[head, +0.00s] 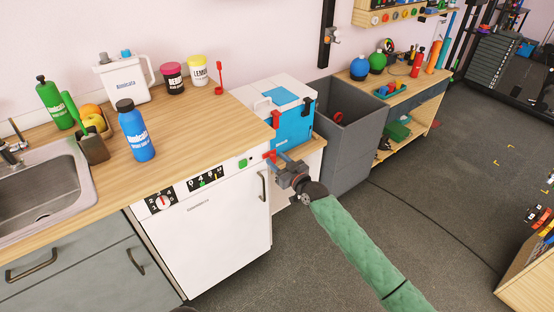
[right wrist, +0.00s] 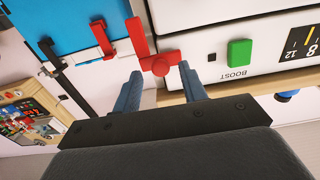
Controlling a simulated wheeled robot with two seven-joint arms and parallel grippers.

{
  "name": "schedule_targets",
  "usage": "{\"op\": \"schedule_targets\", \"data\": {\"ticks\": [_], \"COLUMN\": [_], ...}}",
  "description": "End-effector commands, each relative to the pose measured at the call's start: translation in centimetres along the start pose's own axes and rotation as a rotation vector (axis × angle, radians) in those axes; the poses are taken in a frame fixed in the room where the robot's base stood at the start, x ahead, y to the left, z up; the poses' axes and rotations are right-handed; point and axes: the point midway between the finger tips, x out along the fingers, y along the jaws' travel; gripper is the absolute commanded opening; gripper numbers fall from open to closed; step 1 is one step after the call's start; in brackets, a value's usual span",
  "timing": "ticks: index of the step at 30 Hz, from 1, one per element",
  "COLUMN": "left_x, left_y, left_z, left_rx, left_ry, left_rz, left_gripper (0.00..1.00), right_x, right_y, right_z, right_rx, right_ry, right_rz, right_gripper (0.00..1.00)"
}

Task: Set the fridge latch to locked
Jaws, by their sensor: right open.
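The white fridge (head: 212,235) stands under the wooden counter, its door shut. Its red latch (head: 268,155) is at the top right corner of the front. My right gripper (head: 281,160) is open at the latch. Its two blue fingertips (right wrist: 161,73) lie on either side of the hub in the picture; I cannot tell whether they touch it. The latch is partly hidden in the head view.
The fridge front has dials (head: 160,200) and a green button (right wrist: 239,52). The floor in front is clear.

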Motion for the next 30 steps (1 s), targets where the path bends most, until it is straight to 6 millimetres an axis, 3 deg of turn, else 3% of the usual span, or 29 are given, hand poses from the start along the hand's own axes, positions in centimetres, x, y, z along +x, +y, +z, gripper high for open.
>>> {"op": "schedule_targets", "data": {"ticks": [12, 18, 28, 30], "left_x": [-0.1, -0.1, -0.4, 1.1], "left_y": [-0.1, 0.0, 0.0, -0.3], "left_z": [0.2, 0.1, -0.1, -0.2], "left_rx": [-0.002, -0.001, -0.001, 0.001], "left_ry": [-0.012, -0.008, -0.002, -0.015], "left_rz": [-0.003, -0.003, -0.004, -0.010], "left_gripper": [0.00, 0.00, 0.00, 0.00], "right_x": [0.8, 0.8, 0.7, 0.8], "right_y": [-0.1, 0.0, -1.0, -1.9], "right_z": [0.1, 0.1, -0.1, -0.1], "right_rx": [0.000, 0.000, 0.002, 0.002], "right_ry": [-0.001, -0.001, -0.002, -0.001], "right_rz": [-0.001, 0.000, -0.001, -0.002], "right_gripper": [0.40, 0.01, 0.00, 0.00]}}
